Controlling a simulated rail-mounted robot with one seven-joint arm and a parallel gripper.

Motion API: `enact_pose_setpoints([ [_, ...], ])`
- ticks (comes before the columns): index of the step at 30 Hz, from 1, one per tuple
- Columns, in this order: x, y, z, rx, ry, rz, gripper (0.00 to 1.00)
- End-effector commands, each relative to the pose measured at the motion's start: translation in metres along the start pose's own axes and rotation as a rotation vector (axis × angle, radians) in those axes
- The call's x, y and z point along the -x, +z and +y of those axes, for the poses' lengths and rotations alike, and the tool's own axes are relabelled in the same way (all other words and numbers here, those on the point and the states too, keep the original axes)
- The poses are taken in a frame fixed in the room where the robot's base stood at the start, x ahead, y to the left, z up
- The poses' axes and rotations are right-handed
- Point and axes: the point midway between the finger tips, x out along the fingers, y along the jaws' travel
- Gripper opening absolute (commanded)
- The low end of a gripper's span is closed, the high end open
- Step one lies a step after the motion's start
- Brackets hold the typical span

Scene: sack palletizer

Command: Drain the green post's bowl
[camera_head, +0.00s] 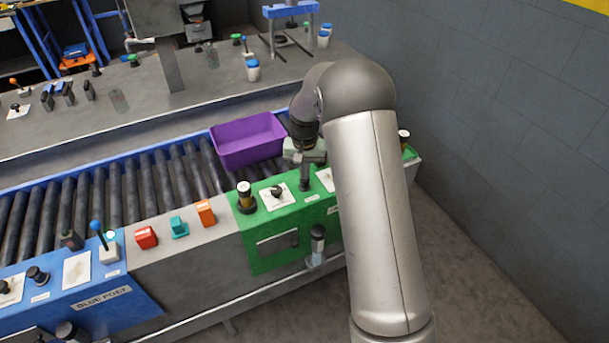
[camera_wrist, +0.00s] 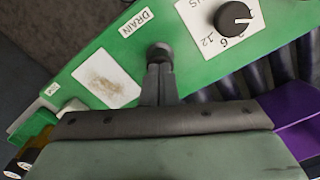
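The green post (camera_head: 262,222) is a green panel at the right end of the roller line. Its filter unit (camera_head: 318,238) hangs on the front with a clear bowl (camera_head: 315,260) below; the liquid level is too small to tell. A black round knob (camera_wrist: 160,50) stands beside the DRAIN label (camera_wrist: 136,23) in the wrist view. My gripper (camera_head: 305,184) points down at the panel. Its fingers (camera_wrist: 160,74) are close together, with their tips at the knob. I cannot tell whether they touch it or hold it.
A numbered dial (camera_wrist: 233,18) sits near the knob. A black-and-gold post fitting (camera_head: 245,196) stands at the panel's left. A purple crate (camera_head: 248,141) lies on the rollers (camera_head: 130,190) behind. The blue post (camera_head: 85,300) is at left. A grey wall (camera_head: 500,110) closes the right side.

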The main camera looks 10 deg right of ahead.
Motion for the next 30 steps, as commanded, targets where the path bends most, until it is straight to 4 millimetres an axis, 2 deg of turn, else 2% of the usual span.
enact_pose_setpoints([
  [5, 0.007, 0.000, 0.000, 0.000, 0.000, -0.001, 0.00],
  [24, 0.059, 0.000, 0.000, 0.000, 0.000, 0.001, 0.00],
  [30, 0.071, 0.000, 0.000, 0.000, 0.000, 0.000, 0.00],
])
